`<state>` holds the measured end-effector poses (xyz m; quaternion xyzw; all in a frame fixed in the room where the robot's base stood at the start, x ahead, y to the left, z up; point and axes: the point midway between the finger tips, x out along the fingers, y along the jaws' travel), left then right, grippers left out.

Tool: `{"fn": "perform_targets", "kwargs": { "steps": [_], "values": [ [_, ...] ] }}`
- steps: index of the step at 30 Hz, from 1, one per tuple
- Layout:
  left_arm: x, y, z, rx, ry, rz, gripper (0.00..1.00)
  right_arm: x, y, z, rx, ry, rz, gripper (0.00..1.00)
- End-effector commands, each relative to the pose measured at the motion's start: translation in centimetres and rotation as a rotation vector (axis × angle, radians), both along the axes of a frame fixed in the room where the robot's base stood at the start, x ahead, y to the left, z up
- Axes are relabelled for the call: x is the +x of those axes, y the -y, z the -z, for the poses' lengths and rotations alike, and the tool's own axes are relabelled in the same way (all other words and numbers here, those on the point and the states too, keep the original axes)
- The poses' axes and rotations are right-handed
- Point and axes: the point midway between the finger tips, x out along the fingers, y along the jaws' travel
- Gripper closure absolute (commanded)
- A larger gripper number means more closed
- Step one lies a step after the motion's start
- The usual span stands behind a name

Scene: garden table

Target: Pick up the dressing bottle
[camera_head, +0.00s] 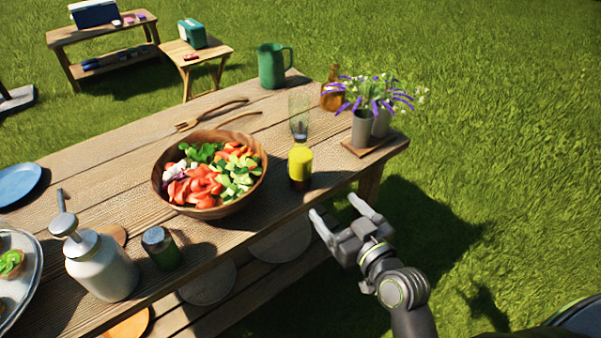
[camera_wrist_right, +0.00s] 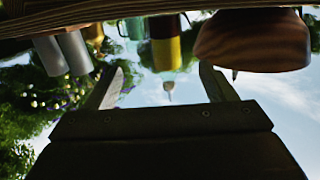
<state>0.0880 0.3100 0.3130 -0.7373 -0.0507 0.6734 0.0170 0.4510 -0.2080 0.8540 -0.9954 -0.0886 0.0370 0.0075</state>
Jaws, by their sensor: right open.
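The dressing bottle (camera_head: 300,163), yellow above and dark at the bottom, stands upright on the wooden table, right of the salad bowl. In the right wrist view, where the scene is upside down, the bottle (camera_wrist_right: 166,50) shows between and beyond my fingertips. My right gripper (camera_head: 337,208) is open and empty, just off the table's near edge. It is in front of and slightly right of the bottle, not touching it. The open fingers also show in the wrist view (camera_wrist_right: 163,82). My left gripper is not in view.
The salad bowl (camera_head: 211,204) is close left of the bottle. A clear glass (camera_head: 299,112) stands behind it. An amber bottle (camera_head: 330,98) and flower vases (camera_head: 361,130) are at the right end. A white pump dispenser (camera_head: 102,268) and dark jar (camera_head: 161,249) stand front left.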

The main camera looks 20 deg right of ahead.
Motion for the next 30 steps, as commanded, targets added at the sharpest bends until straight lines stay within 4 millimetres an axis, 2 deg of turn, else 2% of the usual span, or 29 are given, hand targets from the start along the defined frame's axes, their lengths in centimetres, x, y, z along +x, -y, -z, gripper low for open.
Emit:
{"fn": "perform_targets", "kwargs": {
  "steps": [3, 7, 21, 25, 30],
  "values": [
    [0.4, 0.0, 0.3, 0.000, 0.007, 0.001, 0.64, -0.6, -0.3, -2.3, -0.001, 0.057, -0.011, 0.23],
    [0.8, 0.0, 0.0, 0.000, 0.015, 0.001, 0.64, -0.1, -0.5, -3.3, -0.004, 0.076, -0.015, 0.23],
    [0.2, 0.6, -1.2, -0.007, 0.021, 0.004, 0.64, 8.5, -2.2, -3.3, -0.005, 0.074, -0.016, 0.23],
    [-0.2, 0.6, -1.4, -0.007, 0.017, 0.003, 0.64, 10.2, -2.5, -3.2, -0.004, 0.074, -0.015, 0.23],
    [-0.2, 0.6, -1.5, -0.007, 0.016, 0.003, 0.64, 11.2, -2.7, -3.1, -0.004, 0.074, -0.014, 0.23]
  ]
}}
